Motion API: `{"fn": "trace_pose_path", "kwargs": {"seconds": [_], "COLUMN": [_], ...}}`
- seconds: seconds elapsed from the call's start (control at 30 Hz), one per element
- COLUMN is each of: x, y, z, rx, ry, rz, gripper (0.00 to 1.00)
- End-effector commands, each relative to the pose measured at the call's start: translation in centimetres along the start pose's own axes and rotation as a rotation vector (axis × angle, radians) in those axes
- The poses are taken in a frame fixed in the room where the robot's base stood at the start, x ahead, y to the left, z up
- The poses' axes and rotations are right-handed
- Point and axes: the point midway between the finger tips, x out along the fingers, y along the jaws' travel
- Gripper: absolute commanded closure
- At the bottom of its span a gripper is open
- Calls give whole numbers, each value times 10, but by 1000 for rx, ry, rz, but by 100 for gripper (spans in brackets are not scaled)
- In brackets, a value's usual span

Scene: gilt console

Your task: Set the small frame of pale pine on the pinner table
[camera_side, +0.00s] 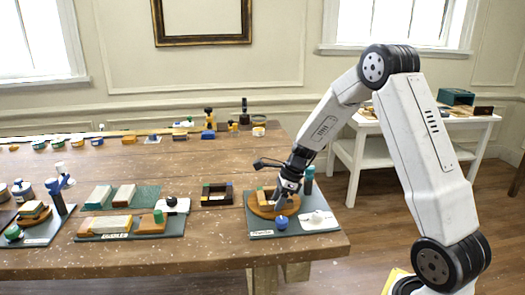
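My gripper (283,199) points down over a round wooden table (258,209) on a dark green mat (290,233) at the table's right end. The mat has a small label at its front edge that is too small to read surely. A small pale wooden piece with a green bit (266,192) shows on the round top, just left of my fingers. It may be the pine frame, but it is too small and partly hidden to be sure. Whether my fingers touch or hold it cannot be told. A dark square frame (217,195) with coloured corners lies left of the mat.
A blue ball-topped item (281,222) and a white piece (318,217) sit on the same mat. A dark teal cylinder (309,180) stands behind my gripper. More mats with wooden blocks (108,224) lie left. Bare wood (220,245) shows between the mats.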

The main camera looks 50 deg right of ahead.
Motion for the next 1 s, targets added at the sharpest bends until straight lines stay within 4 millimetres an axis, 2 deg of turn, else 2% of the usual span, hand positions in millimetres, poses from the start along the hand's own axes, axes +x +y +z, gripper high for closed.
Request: {"fn": "trace_pose_path", "kwargs": {"seconds": [0.27, 0.47, 1.0], "x": [0, -10, -70], "y": [-3, -4, -1], "z": [-1, 0, 0], "rx": [0, 0, -1], "ry": [2, 1, 0], "rz": [-11, -13, -5], "gripper": [29, 29, 29]}}
